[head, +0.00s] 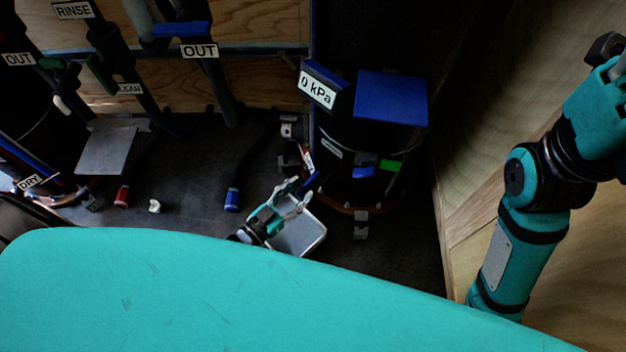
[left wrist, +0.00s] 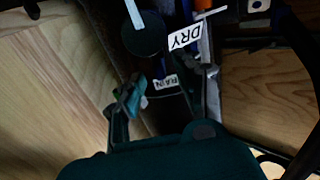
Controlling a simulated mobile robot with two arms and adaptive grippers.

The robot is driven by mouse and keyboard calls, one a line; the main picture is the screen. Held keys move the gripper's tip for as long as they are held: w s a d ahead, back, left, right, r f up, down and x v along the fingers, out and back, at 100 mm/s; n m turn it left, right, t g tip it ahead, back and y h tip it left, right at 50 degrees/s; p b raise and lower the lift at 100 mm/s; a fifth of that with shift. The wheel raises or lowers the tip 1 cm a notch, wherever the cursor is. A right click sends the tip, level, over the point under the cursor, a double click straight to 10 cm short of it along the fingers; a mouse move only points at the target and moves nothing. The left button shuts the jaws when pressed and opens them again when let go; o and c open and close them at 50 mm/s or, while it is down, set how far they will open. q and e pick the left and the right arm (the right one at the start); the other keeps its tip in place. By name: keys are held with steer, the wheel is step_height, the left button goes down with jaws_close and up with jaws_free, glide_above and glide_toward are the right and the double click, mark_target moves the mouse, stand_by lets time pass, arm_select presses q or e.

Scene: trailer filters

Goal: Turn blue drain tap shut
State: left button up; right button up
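The blue drain tap (head: 313,181) shows in the head view as a small blue handle low on the dark filter canister, beside a small white label (head: 308,161). My left gripper (head: 298,192) is just to the left of and below this handle, its fingers spread and pointing toward it. I cannot tell whether a finger touches it. In the left wrist view my left gripper (left wrist: 168,88) is open, with a DRAIN label (left wrist: 165,82) showing between its fingers. The tap handle is not clear in that dark view. My right gripper is out of view; only my right arm shows.
The dark canister (head: 345,143) has a blue top and a 0 kPa sign (head: 318,88). A grey tray (head: 299,236) lies under my left gripper. A blue-ended hose (head: 232,199) is to the left. A wooden wall (head: 480,180) stands at right. A DRY label (left wrist: 185,36) shows in the wrist view.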

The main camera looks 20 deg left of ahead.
mark_target(320, 173)
arm_select(q)
steer(key=shift+b+x, duration=0.75)
steer(key=shift+x, duration=2)
jaws_close()
